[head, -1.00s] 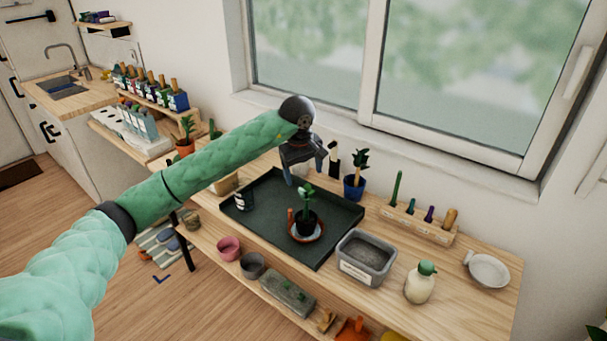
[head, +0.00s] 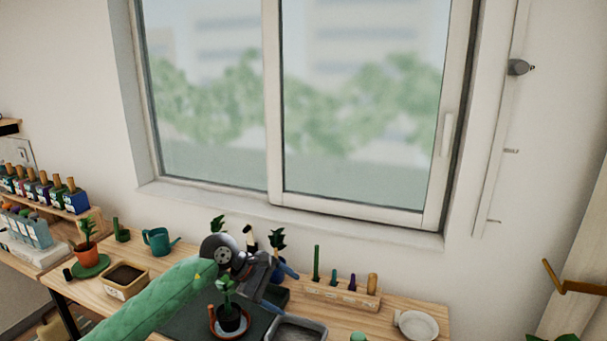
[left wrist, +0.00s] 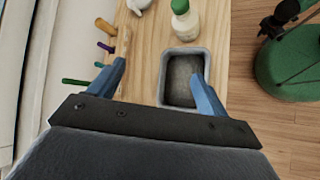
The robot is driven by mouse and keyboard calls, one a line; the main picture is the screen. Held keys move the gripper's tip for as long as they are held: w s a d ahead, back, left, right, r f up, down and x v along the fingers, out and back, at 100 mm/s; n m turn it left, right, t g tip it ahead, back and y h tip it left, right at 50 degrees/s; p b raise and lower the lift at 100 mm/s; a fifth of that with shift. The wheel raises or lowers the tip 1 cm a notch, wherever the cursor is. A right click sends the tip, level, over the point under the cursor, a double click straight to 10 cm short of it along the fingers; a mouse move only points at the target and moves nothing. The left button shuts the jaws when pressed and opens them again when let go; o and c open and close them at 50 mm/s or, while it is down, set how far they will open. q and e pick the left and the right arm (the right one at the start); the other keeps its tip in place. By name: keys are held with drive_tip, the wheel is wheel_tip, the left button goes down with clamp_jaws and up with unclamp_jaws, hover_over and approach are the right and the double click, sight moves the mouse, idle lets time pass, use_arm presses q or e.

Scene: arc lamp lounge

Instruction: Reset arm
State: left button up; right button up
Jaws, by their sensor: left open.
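My left arm reaches in from the lower left over the wooden bench. My left gripper (head: 279,287) is open, with its blue fingers beside the potted seedling (head: 229,318) as seen in the head view. In the left wrist view the two spread fingers of my left gripper (left wrist: 160,75) have nothing between them but bare wood and the edge of a grey tub (left wrist: 178,83) behind. Whether the fingers touch anything in the head view is hard to tell. My right gripper does not show.
The dark tray (head: 186,324) lies under my arm. A wooden rack (head: 335,297) with several tools stands along the window side. A teal watering can (head: 159,241) and a soil box (head: 126,280) stand left. A bottle (left wrist: 186,22) is beyond the tub.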

use_arm(q)
drive_tip(key=s+d+r+n+t+h, duration=0.3)
drive_tip(key=s+d+r+n+h, duration=0.35)
drive_tip(key=n+h, duration=0.25)
drive_tip(key=a+r+n+t+y, duration=0.1)
drive_tip(key=a+n+t+y, duration=0.6)
drive_tip(key=n+t, duration=1.15)
drive_tip(key=s+a+f+n+g+y, duration=0.4)
drive_tip(key=a+f+n+y, duration=0.25)
drive_tip(key=f+n, duration=0.4)
drive_tip(key=s+a+f+n+g+y, duration=0.4)
drive_tip(key=a+f+n+y, duration=0.25)
drive_tip(key=n, duration=0.65)
drive_tip(key=s+a+f+n+g+h, duration=0.1)
drive_tip(key=s+f+n+g, duration=0.3)
drive_tip(key=s+f+g, duration=0.55)
drive_tip(key=s+a+f+n+g+h, duration=0.15)
drive_tip(key=s+f+n, duration=0.35)
drive_tip(key=s, duration=0.9)
drive_tip(key=s+d+f+g, duration=0.1)
drive_tip(key=s+d+f, duration=0.1)
drive_tip(key=f, duration=1.8)
drive_tip(key=s+d+f+g, duration=0.1)
drive_tip(key=s+f, duration=0.2)
drive_tip(key=f, duration=1.8)
drive_tip(key=shift+d+f+m, duration=0.15)
drive_tip(key=shift+d+m, duration=0.2)
drive_tip(key=shift+m, duration=0.05)
drive_tip(key=shift+s+g+y, duration=0.1)
drive_tip(key=shift+g+y, duration=0.15)
